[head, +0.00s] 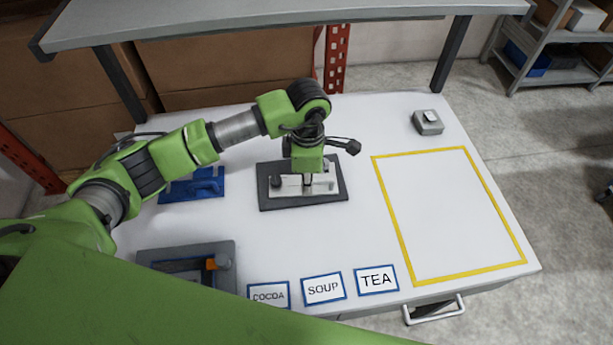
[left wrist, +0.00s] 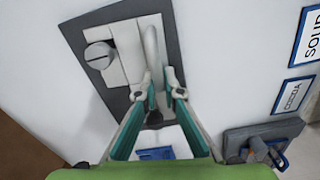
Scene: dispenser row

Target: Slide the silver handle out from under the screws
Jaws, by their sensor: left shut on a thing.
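A dark grey plate (head: 264,197) with a pale panel lies on the white table under my left gripper (head: 307,184). In the left wrist view, the silver handle (left wrist: 151,45) is a curved bar rising from the panel. My left gripper (left wrist: 160,95) is shut on it, one teal-and-grey finger on each side. One large slotted screw (left wrist: 98,54) sits on the panel beside the handle. In the head view a round screw head (head: 276,181) shows at the panel's left end. The handle's lower end is partly hidden by the fingers. My right gripper is not in view.
A blue piece (head: 205,188) lies left of the plate. A grey fixture with an orange part (head: 211,264) stands at the front left. Cards read COCOA, SOUP and TEA (head: 376,280). The yellow-outlined area (head: 450,215) is empty. A small grey box (head: 428,124) stands behind it.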

